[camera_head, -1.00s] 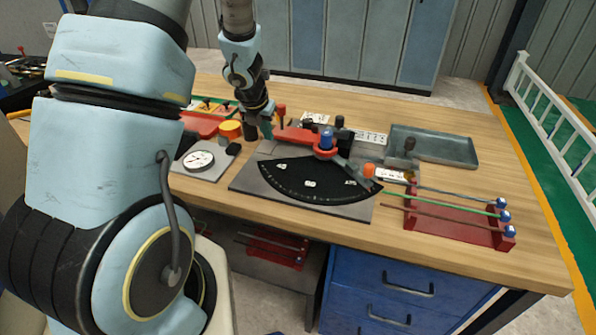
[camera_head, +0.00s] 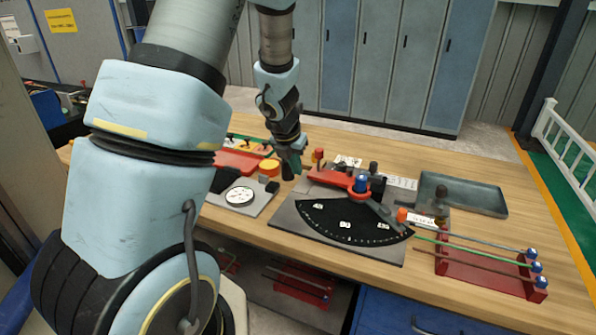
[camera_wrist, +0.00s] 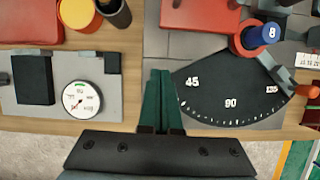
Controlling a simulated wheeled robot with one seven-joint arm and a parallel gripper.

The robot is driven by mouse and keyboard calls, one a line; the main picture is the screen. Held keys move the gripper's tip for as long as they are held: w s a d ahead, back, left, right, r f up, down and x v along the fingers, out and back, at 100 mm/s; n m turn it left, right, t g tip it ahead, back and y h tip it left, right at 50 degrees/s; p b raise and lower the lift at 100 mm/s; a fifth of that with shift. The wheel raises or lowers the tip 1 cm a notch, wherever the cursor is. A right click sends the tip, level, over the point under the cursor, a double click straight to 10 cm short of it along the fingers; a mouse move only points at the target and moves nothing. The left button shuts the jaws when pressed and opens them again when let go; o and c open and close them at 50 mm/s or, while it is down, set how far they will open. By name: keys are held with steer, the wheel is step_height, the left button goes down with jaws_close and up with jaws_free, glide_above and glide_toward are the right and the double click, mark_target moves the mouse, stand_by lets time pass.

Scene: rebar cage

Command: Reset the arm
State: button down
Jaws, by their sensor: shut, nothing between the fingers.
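My gripper (camera_head: 290,168) hangs over the workbench (camera_head: 250,225) on my arm, left of the red lever of the angle-bending tool. In the wrist view my gripper (camera_wrist: 159,90) points its two dark green fingers forward, side by side and shut, with nothing between them. The fingers lie over the gap between the dial gauge plate (camera_wrist: 119,95) and the black angle scale (camera_wrist: 225,92). The angle scale also shows in the head view (camera_head: 330,219). I cannot tell how far the fingertips are above the bench.
A red rack (camera_head: 480,273) with several rods stands at the bench's right front. A grey tray (camera_head: 460,194) lies behind it. A blue-capped pivot (camera_head: 361,183) and red lever (camera_head: 328,177) stand near my gripper. A dial gauge (camera_head: 239,195) sits left. Lockers (camera_head: 375,65) stand behind.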

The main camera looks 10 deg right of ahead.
steer(key=s+a+r+n+t+y, duration=0.15)
steer(key=a+r+n, duration=0.25)
steer(key=a+n, duration=0.55)
steer(key=s+a+r+n+y, duration=0.1)
steer(key=a+r+n+y, duration=0.3)
steer(key=n, duration=1.1)
steer(key=s+a+f+n+g+h+b, duration=0.1)
steer(key=s+a+n+g+h, duration=0.2)
steer(key=s+n, duration=0.9)
steer(key=a+n, duration=0.1)
steer(key=n, duration=0.4)
steer(key=shift+s+a+b, duration=0.2)
steer(key=shift+a+b, duration=0.05)
steer(key=shift+b, duration=0.1)
